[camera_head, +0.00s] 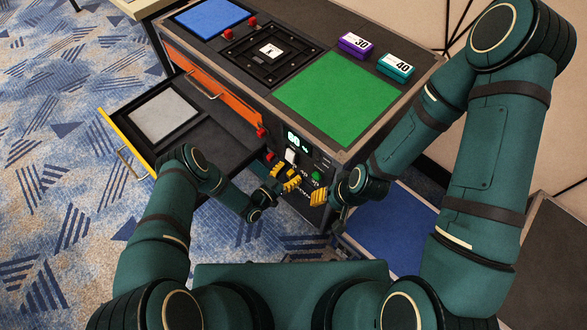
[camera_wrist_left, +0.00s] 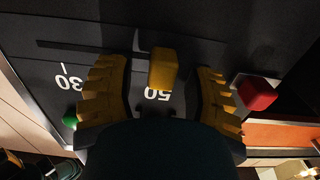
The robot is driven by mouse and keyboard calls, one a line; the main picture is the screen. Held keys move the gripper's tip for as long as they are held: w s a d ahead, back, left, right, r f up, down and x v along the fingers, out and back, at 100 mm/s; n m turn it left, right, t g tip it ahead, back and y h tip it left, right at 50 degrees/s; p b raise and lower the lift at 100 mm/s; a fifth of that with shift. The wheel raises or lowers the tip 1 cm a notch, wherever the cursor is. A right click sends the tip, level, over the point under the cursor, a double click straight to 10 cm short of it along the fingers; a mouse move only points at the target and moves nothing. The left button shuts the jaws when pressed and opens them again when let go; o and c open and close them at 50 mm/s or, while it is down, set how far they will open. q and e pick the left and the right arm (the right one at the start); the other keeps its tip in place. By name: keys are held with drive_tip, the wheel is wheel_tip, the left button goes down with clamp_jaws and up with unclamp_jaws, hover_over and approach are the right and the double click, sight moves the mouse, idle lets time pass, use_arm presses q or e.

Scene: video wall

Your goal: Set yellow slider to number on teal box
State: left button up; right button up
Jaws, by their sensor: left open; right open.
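The teal box (camera_head: 396,67) shows the number 40 and lies at the back right of the desk top. In the left wrist view the yellow slider (camera_wrist_left: 163,69) sticks up from a dark panel beside an upside-down 50; an upside-down 30 is further left. My left gripper (camera_head: 284,181) is at the desk's front panel, open, with its fingers (camera_wrist_left: 163,100) on either side of the slider and gaps between. My right gripper (camera_head: 319,197) is just right of it, low by the panel; its arm partly hides it. The slider is not clear in the head view.
A purple box (camera_head: 356,43) marked 30 lies beside the teal one. A green mat (camera_head: 338,104) covers the desk's right part. A yellow-edged drawer (camera_head: 122,141) stands pulled out at left. A red knob (camera_wrist_left: 256,92) and a green button (camera_wrist_left: 70,121) flank the left gripper.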

sight(305, 178)
use_arm(q)
drive_tip(key=shift+o, duration=0.2)
clamp_jaws()
drive_tip(key=s+d, duration=0.3)
drive_tip(key=shift+s+d+r, duration=0.1)
drive_tip(key=shift+s+d, duration=0.15)
drive_tip(key=shift+d, duration=0.05)
drive_tip(key=shift+c, duration=0.2)
unclamp_jaws()
